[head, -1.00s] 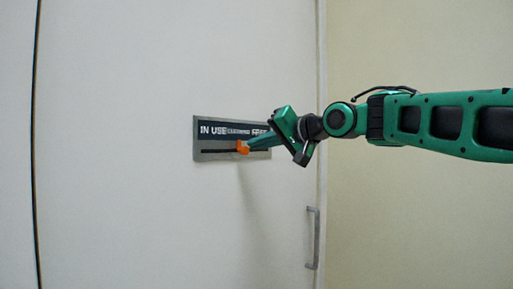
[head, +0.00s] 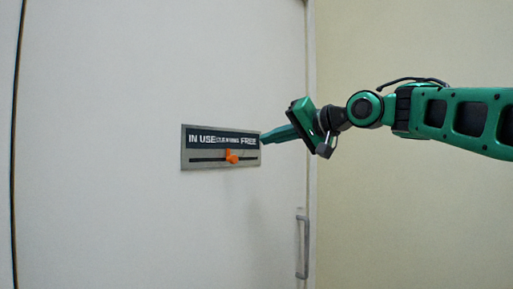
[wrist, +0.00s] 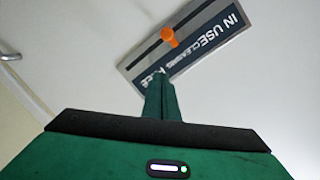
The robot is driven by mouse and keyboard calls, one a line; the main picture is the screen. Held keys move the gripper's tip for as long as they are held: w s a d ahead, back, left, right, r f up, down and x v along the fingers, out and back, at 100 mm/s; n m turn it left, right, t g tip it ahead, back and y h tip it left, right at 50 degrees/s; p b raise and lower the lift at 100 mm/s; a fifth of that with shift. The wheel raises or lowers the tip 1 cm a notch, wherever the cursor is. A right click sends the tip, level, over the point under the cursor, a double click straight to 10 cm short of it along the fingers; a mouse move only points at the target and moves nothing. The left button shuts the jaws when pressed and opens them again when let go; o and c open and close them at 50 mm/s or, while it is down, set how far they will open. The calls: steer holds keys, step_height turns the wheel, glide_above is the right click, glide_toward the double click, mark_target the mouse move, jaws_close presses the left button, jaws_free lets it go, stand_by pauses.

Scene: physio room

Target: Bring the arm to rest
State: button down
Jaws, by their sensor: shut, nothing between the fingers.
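My gripper (head: 266,136) is shut and empty, its green fingers pointing left at the right end of the door sign. It also shows in the wrist view (wrist: 159,82), fingers together, just in front of the sign's edge; I cannot tell if it touches. The grey sign plate (head: 187,159) reads IN USE, CLEANING, FREE. An orange slider knob (head: 232,156) sits in the slot near the middle, below CLEANING, and stands apart from my fingers. It also shows in the wrist view (wrist: 169,37).
The sign is on a pale door (head: 110,100) with a grey handle (head: 302,247) at lower right. A beige wall (head: 400,220) lies to the right, behind my arm. The space below my arm looks clear.

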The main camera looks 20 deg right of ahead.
steer(key=f+v, duration=0.1)
steer(key=v, duration=0.3)
steer(key=s+d+f+m+g+h, duration=0.15)
steer(key=d+f, duration=0.25)
steer(key=f, duration=0.5)
steer(key=s+d+f+g+h, duration=0.2)
steer(key=d+f, duration=0.1)
steer(key=f, duration=0.5)
steer(key=s+d+f+m+g+h, duration=0.15)
steer(key=d+f, duration=0.25)
steer(key=f, duration=0.5)
steer(key=s+d+f+g+h, duration=0.2)
steer(key=s+f+g, duration=0.7)
steer(key=s+f, duration=1.3)
steer(key=s, duration=0.4)
steer(key=shift+d+f, duration=0.15)
steer(key=shift+f, duration=0.1)
steer(key=shift+w+f, duration=0.2)
steer(key=shift+w, duration=0.3)
